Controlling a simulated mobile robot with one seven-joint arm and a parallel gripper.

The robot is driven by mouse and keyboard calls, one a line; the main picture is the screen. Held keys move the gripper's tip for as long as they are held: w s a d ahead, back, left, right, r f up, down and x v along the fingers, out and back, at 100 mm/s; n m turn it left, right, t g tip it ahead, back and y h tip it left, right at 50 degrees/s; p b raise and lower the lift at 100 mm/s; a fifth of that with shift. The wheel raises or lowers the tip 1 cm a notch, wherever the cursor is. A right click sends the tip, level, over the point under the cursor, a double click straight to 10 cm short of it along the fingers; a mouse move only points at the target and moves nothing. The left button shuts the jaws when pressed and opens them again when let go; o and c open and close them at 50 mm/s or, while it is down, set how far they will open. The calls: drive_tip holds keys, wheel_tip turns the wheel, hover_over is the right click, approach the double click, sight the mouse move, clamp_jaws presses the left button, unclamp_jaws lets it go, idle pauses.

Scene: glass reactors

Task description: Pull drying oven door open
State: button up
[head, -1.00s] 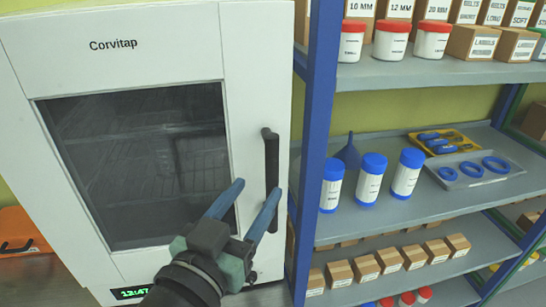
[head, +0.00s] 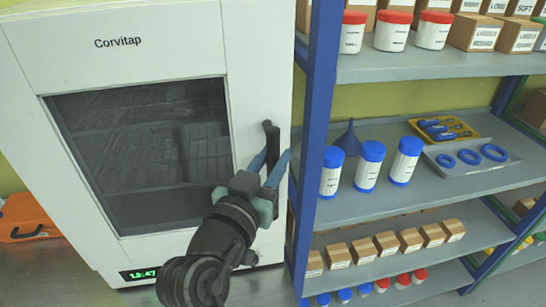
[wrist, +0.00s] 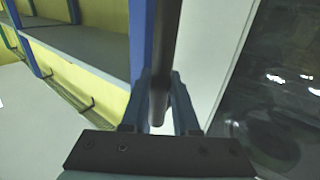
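The drying oven (head: 135,28) is a white cabinet marked "Corvitap" at the left of the head view. Its door has a dark window (head: 140,150) and looks closed. A black vertical handle (head: 271,138) is on the door's right side; it also shows in the wrist view (wrist: 167,45). My gripper (head: 271,160) is at the lower part of the handle, one blue finger on each side. In the wrist view my gripper (wrist: 161,85) has its fingers close against the handle, whose lower end shows between them.
A blue-posted shelf rack (head: 318,120) stands close to the oven's right side. It holds blue-lidded jars (head: 370,165), red-lidded jars, small boxes and trays. An orange case (head: 25,218) lies left of the oven. A green display (head: 138,272) is below the door.

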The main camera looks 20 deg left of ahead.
clamp_jaws()
idle(1.1)
